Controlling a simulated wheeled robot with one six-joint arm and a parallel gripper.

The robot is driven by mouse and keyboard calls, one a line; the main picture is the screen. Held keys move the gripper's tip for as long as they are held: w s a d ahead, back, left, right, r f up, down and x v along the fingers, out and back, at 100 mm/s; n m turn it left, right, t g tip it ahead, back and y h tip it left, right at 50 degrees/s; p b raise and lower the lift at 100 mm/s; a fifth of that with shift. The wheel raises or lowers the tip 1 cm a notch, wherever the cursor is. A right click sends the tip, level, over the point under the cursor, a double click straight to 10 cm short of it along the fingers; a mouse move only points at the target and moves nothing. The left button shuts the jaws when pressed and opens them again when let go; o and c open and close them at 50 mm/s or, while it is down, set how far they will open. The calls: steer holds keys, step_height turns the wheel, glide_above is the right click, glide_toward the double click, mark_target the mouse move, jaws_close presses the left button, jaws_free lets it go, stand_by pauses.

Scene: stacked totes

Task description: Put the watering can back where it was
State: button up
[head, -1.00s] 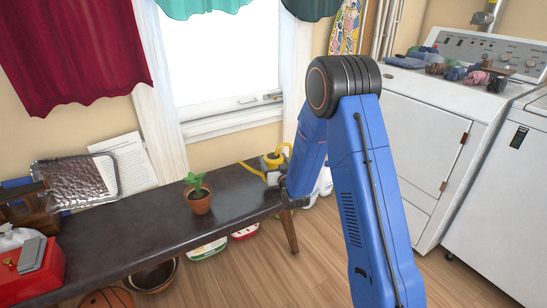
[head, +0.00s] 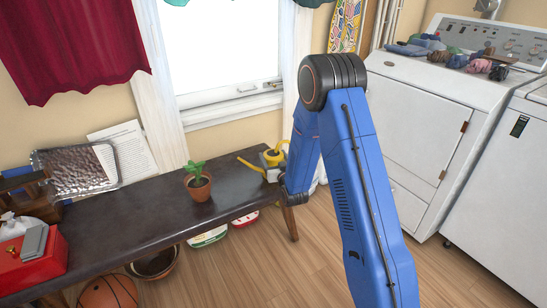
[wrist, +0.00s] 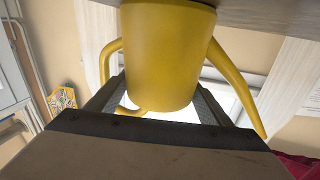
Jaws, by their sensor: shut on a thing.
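The yellow watering can (head: 273,158) is at the right end of the dark bench (head: 120,225), near the window wall. Its spout points left in the head view. In the wrist view the yellow can body (wrist: 168,50) fills the middle, between the two dark fingers of my gripper (wrist: 158,95), with the spout and handle to either side. My gripper (head: 272,173) is shut on the can. The wrist picture is upside down, with a bench-like surface at its top edge close to the can's base. I cannot tell whether the base touches it.
A potted plant (head: 198,186) stands on the bench left of the can. A red toolbox (head: 32,262) and a foil tray (head: 75,172) are at the left end. Washing machines stand at the right.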

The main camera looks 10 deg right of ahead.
steer(key=o, duration=1.3)
steer(key=shift+r, duration=0.1)
steer(key=s+d, duration=0.1)
steer(key=s, duration=1.1)
steer(key=s+d+r+g+h, duration=0.1)
steer(key=s+d+r+g, duration=0.2)
steer(key=s+r+g, duration=0.6)
steer(key=s+d+r+g, duration=0.1)
steer(key=s+r, duration=0.2)
steer(key=s, duration=0.9)
steer(key=s+d+r+g, duration=0.1)
steer(key=s+r, duration=0.3)
steer(key=s, duration=0.7)
steer(key=s+d+r+g, duration=0.1)
steer(key=s+r, duration=0.3)
steer(key=s, duration=0.8)
steer(key=shift+s+g+h, duration=0.3)
steer(key=shift+s+g, duration=0.05)
steer(key=shift+g, duration=0.25)
